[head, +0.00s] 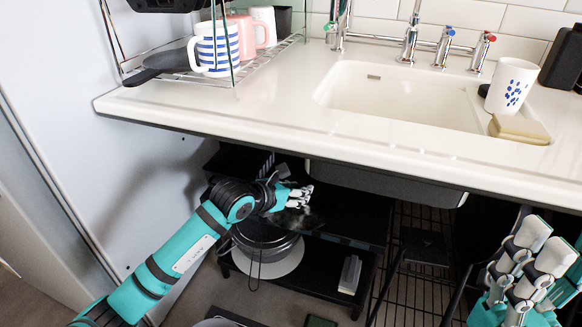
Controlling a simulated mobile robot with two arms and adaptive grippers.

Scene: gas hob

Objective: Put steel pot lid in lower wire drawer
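My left gripper (298,197) reaches under the counter, just above a dark, shiny, flat piece (300,220). I cannot tell whether this piece is the steel pot lid, or whether the fingers touch it. A round grey metal pot or pan (268,243) sits below the gripper on a pale round piece on a low black shelf. Black wire racks (415,300) show low under the sink; I cannot tell which one is the lower wire drawer. My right gripper (528,262) is at the lower right, apart from these things; its finger gap is unclear.
The white counter (250,118) overhangs the space, and the sink's dark underside (385,182) hangs low. The black shelf (325,272) carries a small grey block (350,274). A dish rack with mugs (215,48), a spotted cup (511,85) and a sponge (518,128) are on top.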

